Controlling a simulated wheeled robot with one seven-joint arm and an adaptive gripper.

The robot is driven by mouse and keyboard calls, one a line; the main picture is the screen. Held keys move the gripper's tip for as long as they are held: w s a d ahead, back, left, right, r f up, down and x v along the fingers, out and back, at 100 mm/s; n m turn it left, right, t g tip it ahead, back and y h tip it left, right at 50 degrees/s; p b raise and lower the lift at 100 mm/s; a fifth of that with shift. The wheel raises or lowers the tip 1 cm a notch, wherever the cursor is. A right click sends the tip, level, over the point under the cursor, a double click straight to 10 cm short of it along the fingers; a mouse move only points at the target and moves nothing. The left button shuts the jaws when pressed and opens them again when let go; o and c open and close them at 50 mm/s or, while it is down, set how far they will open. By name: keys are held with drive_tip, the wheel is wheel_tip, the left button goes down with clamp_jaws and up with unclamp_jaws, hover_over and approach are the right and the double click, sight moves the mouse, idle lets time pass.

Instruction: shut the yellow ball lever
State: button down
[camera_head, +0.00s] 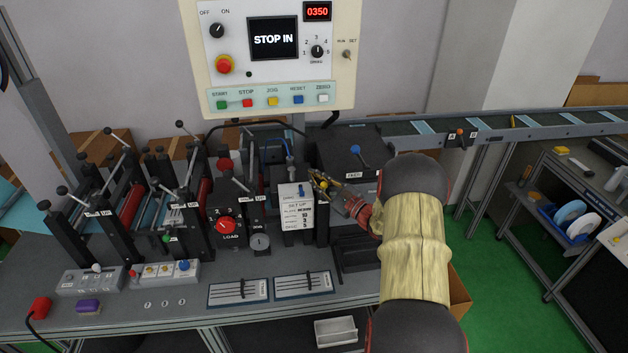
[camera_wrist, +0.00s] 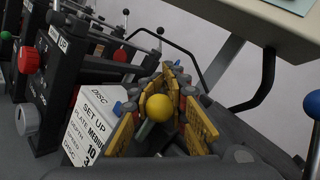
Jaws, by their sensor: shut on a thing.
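The yellow ball lever shows in the wrist view as a round yellow knob (camera_wrist: 159,108) between my gripper's yellow-padded fingers. My gripper (camera_wrist: 165,100) is shut on it, with a finger on each side of the ball. In the head view my gripper (camera_head: 325,186) is at the right side of the white set-up card (camera_head: 297,208), and the ball is hard to tell from the yellow pads there. The lever's shaft and pivot are mostly hidden by the fingers.
A blue-ball lever (camera_head: 355,149) stands on the dark box behind my gripper. A red LOAD knob (camera_head: 226,226) and several black-ball levers are to the left. The control panel (camera_head: 270,55) reads STOP IN and hangs above. A conveyor (camera_head: 500,130) runs off right.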

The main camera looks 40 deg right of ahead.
drive_tip(key=c, duration=1.7)
unclamp_jaws()
drive_tip(key=shift+s, duration=0.15)
drive_tip(key=s, duration=0.4)
drive_tip(key=s+d+f, duration=0.1)
drive_tip(key=s, duration=0.6)
drive_tip(key=shift+s+d+f, duration=0.15)
drive_tip(key=shift+s+f, duration=0.1)
drive_tip(key=shift+s, duration=0.1)
